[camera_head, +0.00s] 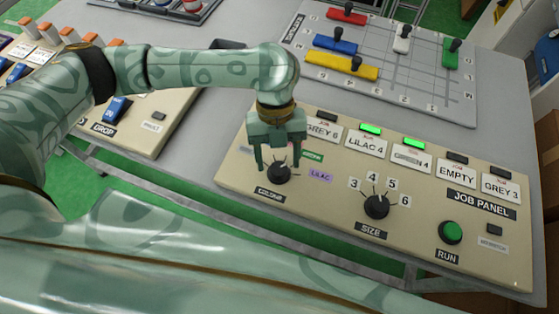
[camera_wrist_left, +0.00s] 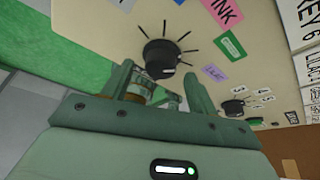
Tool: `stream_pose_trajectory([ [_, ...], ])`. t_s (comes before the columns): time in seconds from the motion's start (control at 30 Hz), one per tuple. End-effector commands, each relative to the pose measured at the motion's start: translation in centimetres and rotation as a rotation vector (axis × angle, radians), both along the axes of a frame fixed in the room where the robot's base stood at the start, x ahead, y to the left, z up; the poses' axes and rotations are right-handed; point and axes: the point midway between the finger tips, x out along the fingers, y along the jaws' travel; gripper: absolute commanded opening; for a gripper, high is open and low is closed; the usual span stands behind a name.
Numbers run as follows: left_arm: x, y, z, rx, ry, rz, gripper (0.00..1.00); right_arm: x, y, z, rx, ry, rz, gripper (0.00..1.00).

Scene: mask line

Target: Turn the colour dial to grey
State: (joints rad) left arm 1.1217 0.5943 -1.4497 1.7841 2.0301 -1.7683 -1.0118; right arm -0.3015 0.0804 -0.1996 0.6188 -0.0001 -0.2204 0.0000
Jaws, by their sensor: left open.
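The colour dial (camera_head: 279,173) is a black round knob above the COLOUR label, at the left end of the beige job panel. My left gripper (camera_head: 278,160) is over it, fingers pointing down and open, one on each side of the dial as seen from the head. In the left wrist view the dial (camera_wrist_left: 162,57) appears just beyond the fingertips (camera_wrist_left: 158,75), with nothing between the fingers. Pink, green and lilac labels (camera_wrist_left: 214,73) stand beside its tick marks. The lilac label (camera_head: 320,177) also shows in the head view. I cannot tell which label the dial points at. The right gripper is not in view.
The size dial (camera_head: 376,206) and the green RUN button (camera_head: 451,232) are to the right on the same panel. Signs such as GREY 6, LILAC 4, EMPTY and GREY 3 (camera_head: 500,188) stand behind. A grid board (camera_head: 390,70) with coloured handled pieces lies farther back.

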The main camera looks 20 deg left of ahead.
Motion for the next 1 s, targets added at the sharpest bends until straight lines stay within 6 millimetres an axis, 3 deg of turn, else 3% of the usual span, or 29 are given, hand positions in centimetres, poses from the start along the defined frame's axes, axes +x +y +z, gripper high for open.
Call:
stream_pose_trajectory([
  [0.13, -0.4, -0.2, -1.2, 0.0, 0.0, 0.0, 0.59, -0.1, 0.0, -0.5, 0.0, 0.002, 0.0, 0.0],
  [0.43, -0.5, -0.3, -1.4, 0.0, -0.001, 0.0, 0.59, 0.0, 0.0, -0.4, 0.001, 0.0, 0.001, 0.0],
  [0.47, -0.5, -0.3, -1.4, 0.0, -0.001, 0.0, 0.53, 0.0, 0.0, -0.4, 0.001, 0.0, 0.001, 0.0],
  [0.6, -0.5, -0.3, -1.4, 0.0, -0.001, 0.0, 0.14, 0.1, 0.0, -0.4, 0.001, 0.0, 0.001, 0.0],
  [1.0, -0.5, -0.2, -1.0, 0.001, -0.002, 0.053, 0.14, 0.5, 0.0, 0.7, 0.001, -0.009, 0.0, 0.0],
])
